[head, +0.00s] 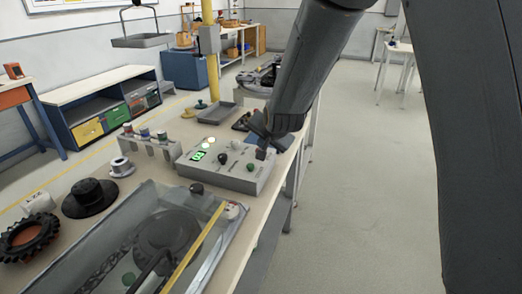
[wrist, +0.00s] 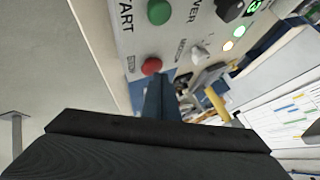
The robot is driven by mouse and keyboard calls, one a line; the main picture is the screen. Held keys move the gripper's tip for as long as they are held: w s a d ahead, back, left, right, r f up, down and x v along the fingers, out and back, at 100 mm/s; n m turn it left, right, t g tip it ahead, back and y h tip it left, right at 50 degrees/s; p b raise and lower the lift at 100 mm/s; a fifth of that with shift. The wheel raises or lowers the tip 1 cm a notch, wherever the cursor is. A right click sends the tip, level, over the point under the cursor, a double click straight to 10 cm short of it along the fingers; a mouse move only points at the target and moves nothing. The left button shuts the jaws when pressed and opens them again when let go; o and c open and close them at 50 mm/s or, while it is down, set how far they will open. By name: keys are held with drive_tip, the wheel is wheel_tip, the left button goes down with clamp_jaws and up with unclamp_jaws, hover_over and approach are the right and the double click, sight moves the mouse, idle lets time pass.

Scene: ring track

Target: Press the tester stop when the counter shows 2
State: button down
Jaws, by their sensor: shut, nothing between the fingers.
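The tester (head: 226,172) is a grey sloped box on the bench, with a small lit green counter display (head: 198,156) whose digits I cannot read surely. In the wrist view the red stop button (wrist: 151,66) sits near the panel edge, beside a green button (wrist: 159,11) marked START. The fingers of my gripper (wrist: 160,85) are shut and empty, with their tips close to the red button; I cannot tell whether they touch it. In the head view my gripper (head: 262,150) is over the tester's right end and mostly hides the red button.
A clear-walled bin (head: 225,240) stands in front of the tester. A yellow post (head: 211,60) rises at the back. The floor right of the bench is clear.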

drive_tip(key=shift+f, duration=0.45)
idle(0.3)
drive_tip(key=shift+r, duration=0.1)
drive_tip(key=shift+r+p, duration=0.4)
drive_tip(key=shift+r, duration=0.55)
drive_tip(key=shift+r+p, duration=1.6)
drive_tip(key=shift+r, duration=0.95)
drive_tip(key=shift+f, duration=0.1)
